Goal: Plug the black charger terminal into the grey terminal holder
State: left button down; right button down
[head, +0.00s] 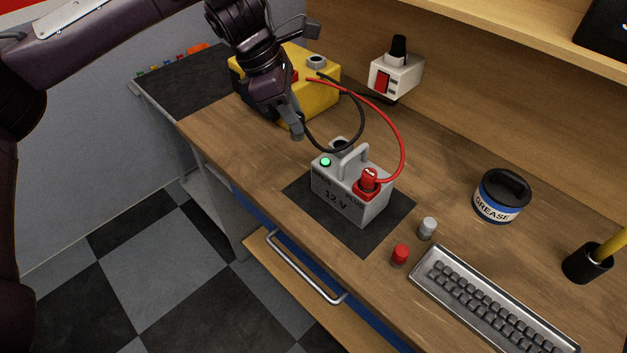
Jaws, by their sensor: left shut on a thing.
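My left gripper (292,122) hangs above the desk, left of and a little above the grey battery (345,195). It is shut on the black charger terminal, which is mostly hidden by the fingers; a black cable (362,122) loops from the yellow charger to it. A grey round holder with a dark opening (340,145) shows at the back left of the battery top, apart from the gripper. Another grey ring (317,62) sits on top of the yellow charger (315,85). A red terminal (369,180) is plugged into the battery's right side. My right gripper is out of view.
The battery rests on a dark mat (300,200). A red cap (400,254), a grey cap (428,228), a keyboard (490,300) and a grease tub (500,196) lie to the right.

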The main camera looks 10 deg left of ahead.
pick_arm(q)
jog(key=shift+f+p, duration=0.75)
jog(key=shift+f, duration=7.1)
jog(key=c, duration=1.2)
grip_release()
